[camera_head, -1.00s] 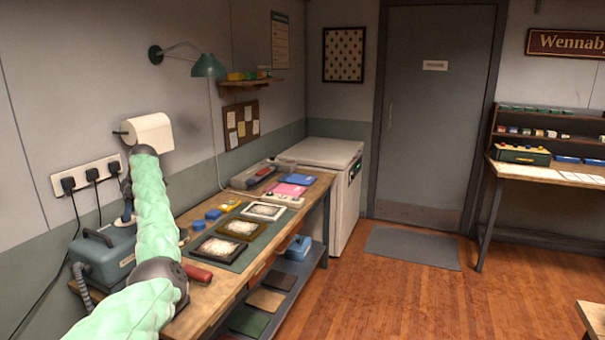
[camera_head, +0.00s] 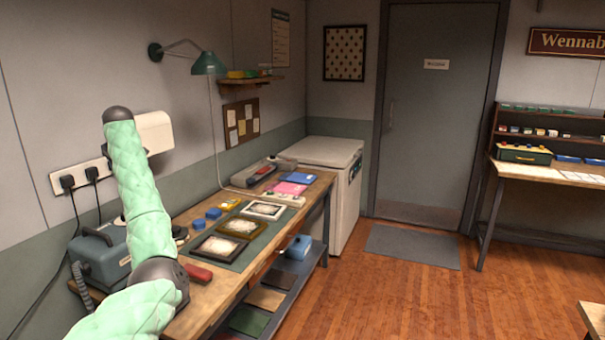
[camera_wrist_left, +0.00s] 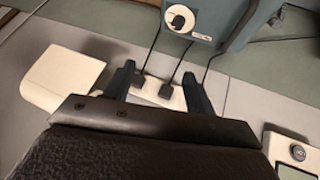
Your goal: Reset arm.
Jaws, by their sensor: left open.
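My left arm (camera_head: 145,215), in a green padded sleeve, rises from the lower left of the head view. Its gripper is hidden behind the arm's dark top joint in that view. In the left wrist view my left gripper (camera_wrist_left: 160,82) is open and empty, with its two dark fingers apart. Beyond the fingers are the white wall socket strip (camera_wrist_left: 155,90) with black plugs and a blue-grey box (camera_wrist_left: 225,22) with a knob. My right gripper is in neither view.
The workbench (camera_head: 190,284) along the left wall holds framed pictures (camera_head: 240,226), small blue blocks (camera_head: 198,224) and a red-handled tool (camera_head: 199,273). A paper roll (camera_head: 155,132) and a green lamp (camera_head: 208,65) are on the wall.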

